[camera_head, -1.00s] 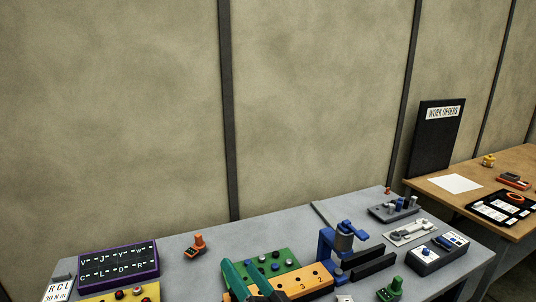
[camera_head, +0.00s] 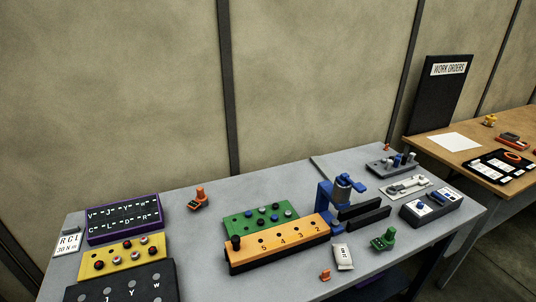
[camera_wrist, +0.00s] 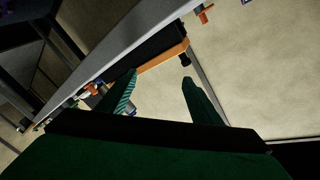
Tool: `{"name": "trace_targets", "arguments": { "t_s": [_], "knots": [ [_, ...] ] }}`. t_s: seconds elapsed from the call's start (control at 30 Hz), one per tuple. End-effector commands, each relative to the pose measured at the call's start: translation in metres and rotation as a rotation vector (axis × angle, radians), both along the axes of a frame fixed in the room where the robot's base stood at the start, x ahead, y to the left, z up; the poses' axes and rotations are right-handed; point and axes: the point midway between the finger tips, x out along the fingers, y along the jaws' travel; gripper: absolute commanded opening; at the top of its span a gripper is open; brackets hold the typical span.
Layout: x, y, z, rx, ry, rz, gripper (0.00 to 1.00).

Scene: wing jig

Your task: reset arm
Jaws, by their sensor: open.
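My gripper (camera_wrist: 160,95) shows in the wrist view as two green fingers set well apart, with nothing between them. It is tilted, and the bench edge and the wall lie beyond it. My gripper is out of the head view. The orange block (camera_head: 278,243) with numbered holes sits on the grey bench (camera_head: 330,170), with a black knob at its left end. The orange block also shows beyond the fingers in the wrist view (camera_wrist: 165,57).
A green board (camera_head: 260,218), a yellow board (camera_head: 122,257), a purple-framed letter panel (camera_head: 122,219) and a blue clamp (camera_head: 328,200) stand on the bench. A green piece (camera_head: 384,239) and a white packet (camera_head: 343,257) lie near its front. A wooden table (camera_head: 485,140) stands at the right.

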Motion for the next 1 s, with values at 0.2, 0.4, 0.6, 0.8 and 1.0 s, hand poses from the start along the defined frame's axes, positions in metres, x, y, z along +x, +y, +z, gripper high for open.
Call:
{"name": "trace_targets", "arguments": {
  "t_s": [0.2, 0.4, 0.6, 0.8, 1.0],
  "knots": [
    [-0.075, -0.007, -0.041, -0.164, 0.094, -0.036, 0.59],
    [-0.142, -0.019, -0.06, -0.358, 0.159, -0.023, 0.59],
    [-0.201, -0.033, -0.063, -0.565, 0.19, 0.034, 0.59],
    [-0.232, -0.041, -0.058, -0.695, 0.194, 0.088, 0.59],
    [-0.238, -0.043, -0.056, -0.725, 0.192, 0.1, 0.59]
  ]
}}
